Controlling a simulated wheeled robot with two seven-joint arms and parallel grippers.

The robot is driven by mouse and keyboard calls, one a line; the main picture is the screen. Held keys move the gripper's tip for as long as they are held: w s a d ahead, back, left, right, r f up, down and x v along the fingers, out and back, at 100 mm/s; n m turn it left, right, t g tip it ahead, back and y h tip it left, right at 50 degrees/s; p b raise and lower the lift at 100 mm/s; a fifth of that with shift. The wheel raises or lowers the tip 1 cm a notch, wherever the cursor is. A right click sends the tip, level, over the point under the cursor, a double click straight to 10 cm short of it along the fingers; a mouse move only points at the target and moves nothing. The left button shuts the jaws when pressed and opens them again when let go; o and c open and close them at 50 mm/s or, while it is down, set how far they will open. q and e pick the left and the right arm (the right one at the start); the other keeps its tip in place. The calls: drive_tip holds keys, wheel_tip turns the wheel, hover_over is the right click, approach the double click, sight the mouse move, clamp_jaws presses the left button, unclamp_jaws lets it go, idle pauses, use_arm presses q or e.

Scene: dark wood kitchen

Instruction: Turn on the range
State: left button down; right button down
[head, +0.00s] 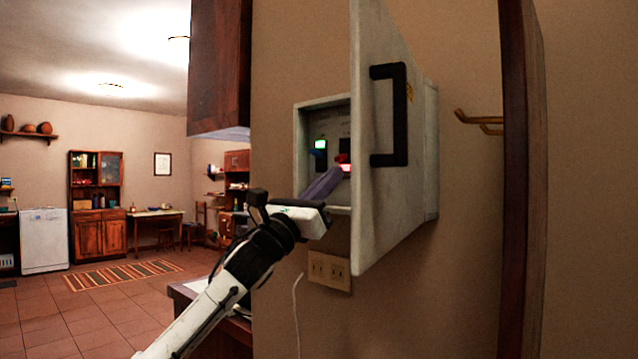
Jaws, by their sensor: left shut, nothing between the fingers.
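A white wall box (322,108) hangs on the beige wall, and its door (372,220) with a black handle (402,115) stands open toward me. Inside are a green-lit switch (320,145) and a red-lit switch (345,168). The door hides the right part of the inside. My left gripper (334,174) reaches into the box from the lower left. It is shut and empty, its fingertips close to the red-lit switch; I cannot tell whether they touch. My right gripper is out of view. No label naming the range is readable.
A wall outlet (329,271) and a white cord (297,315) are below the box. A dark wood cabinet (219,65) hangs at upper left. A dark wood post (522,180) and brass hooks (478,122) are at right. Open tiled floor (95,310) lies at left.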

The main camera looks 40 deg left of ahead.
use_arm(q)
drive_tip(key=shift+w+r, duration=0.2)
drive_tip(key=shift+w, duration=0.15)
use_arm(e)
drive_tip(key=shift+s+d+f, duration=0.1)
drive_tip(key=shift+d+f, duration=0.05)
